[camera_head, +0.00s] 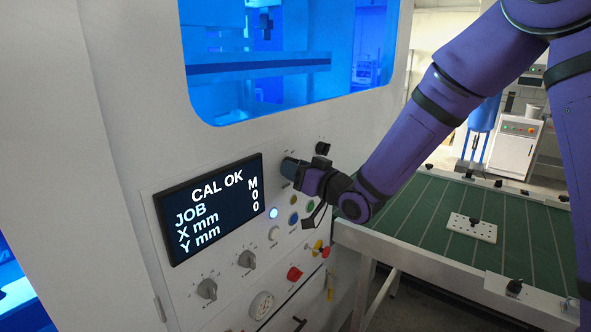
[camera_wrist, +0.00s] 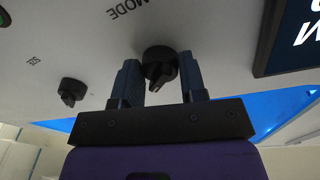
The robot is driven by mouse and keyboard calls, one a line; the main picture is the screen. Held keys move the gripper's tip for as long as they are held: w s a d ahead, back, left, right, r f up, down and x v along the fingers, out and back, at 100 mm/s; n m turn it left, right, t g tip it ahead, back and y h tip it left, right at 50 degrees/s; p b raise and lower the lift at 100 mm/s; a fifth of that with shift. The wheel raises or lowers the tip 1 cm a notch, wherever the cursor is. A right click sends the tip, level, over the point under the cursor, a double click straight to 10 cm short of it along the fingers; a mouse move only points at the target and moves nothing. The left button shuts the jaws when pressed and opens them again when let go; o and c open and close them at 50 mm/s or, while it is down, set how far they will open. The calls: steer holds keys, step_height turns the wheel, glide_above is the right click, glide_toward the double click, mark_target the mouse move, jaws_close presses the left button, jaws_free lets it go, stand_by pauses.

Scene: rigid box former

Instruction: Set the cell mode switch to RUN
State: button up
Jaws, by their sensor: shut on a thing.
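The mode switch is a black rotary knob (camera_wrist: 160,66) on the pale panel, below the upside-down word MODE in the wrist view. My gripper (camera_wrist: 159,80) has one dark blue finger on each side of this knob and is shut on it. The knob's ridge points roughly toward the gripper's palm. Its position labels are not readable, so I cannot tell which mode it is set to. In the head view my gripper (camera_head: 292,170) is against the panel right of the screen and hides the knob.
The screen (camera_head: 210,208) reads CAL OK and JOB M. Below are coloured buttons, grey knobs (camera_head: 247,259) and a red-and-yellow control (camera_head: 318,247). A green table (camera_head: 420,225) stands at the right.

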steer(key=n, duration=0.5)
steer(key=shift+w+d+f+y, duration=0.1)
steer(key=shift+y, duration=0.2)
steer(key=shift+n+g+y, duration=0.4)
steer(key=shift+n+g, duration=0.1)
steer(key=shift+n, duration=2.4)
steer(key=o, duration=0.9)
steer(key=shift+d, duration=0.1)
steer(key=v, duration=1)
steer(key=shift+d, duration=0.3)
